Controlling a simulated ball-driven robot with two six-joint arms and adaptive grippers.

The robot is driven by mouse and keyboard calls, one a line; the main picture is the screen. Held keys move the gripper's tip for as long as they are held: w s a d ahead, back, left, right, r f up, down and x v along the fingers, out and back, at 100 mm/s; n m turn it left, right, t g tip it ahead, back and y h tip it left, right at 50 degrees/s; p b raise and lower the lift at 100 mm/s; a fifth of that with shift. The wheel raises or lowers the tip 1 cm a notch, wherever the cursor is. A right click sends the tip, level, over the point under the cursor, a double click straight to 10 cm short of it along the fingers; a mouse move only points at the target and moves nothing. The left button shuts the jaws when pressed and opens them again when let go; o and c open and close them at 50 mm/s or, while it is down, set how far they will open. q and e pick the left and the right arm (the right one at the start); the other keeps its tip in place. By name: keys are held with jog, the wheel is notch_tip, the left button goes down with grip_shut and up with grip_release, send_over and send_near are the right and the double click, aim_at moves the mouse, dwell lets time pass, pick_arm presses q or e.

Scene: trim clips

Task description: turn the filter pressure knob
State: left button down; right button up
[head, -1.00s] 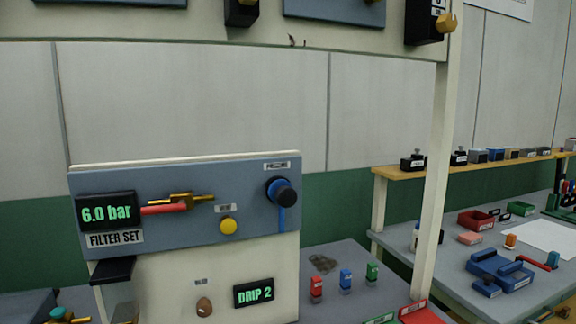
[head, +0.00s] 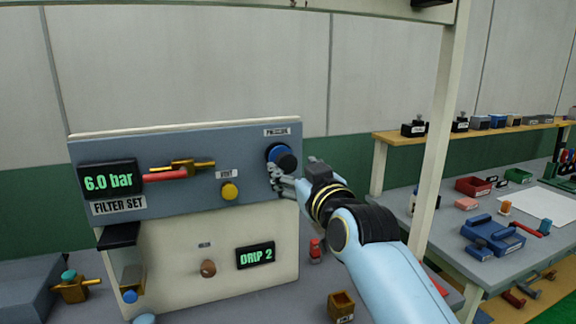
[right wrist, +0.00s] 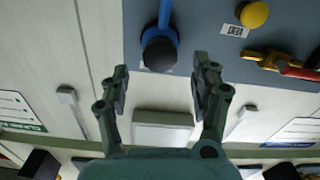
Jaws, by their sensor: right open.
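The filter pressure knob (head: 281,157) is black with a blue collar, at the upper right of the grey-blue FILTER SET panel (head: 225,150). A PRESSURE label sits above it. The display (head: 109,180) reads 6.0 bar. My left gripper is not in view.
On the panel are a yellow button (head: 229,191) and a red-handled brass valve (head: 180,171). Below is a DRIP 2 display (head: 255,255). A white post (head: 439,150) stands to the right of my right arm. A side bench (head: 470,285) holds bins and blocks.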

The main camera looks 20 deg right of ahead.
aim_at(289, 164)
jog(key=w+b, duration=0.1)
jog(key=w, duration=0.3)
jog(key=shift+f+b, duration=0.2)
jog(key=shift+b, duration=0.15)
jog(key=shift+w+r, duration=0.1)
jog(key=shift+w, duration=0.15)
jog(key=c, duration=1.2)
